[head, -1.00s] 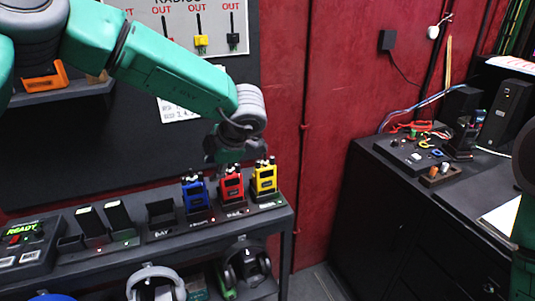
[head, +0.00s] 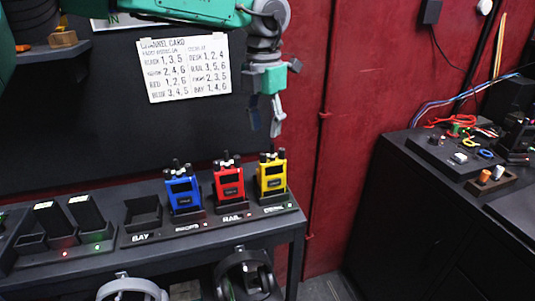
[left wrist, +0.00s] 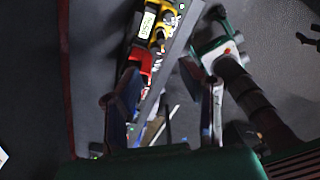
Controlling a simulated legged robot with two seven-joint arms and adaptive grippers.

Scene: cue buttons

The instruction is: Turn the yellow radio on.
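The yellow radio (head: 271,178) stands upright in the rightmost cradle of the shelf-top rack, with knobs and a stubby antenna on top and a small dark screen. It also shows in the left wrist view (left wrist: 160,20), near the top, with a lit screen. My left gripper (head: 265,132) hangs above the yellow radio, fingers pointing down, apart from it. In the left wrist view its two fingers (left wrist: 165,108) are spread with nothing between them. My right gripper is not in view.
A red radio (head: 228,184) and a blue radio (head: 182,192) stand left of the yellow one. An empty cradle (head: 142,213) and two dark handsets are further left. A channel card (head: 184,68) hangs behind. Headphones (head: 245,272) hang below. A cluttered black cabinet (head: 415,210) stands right.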

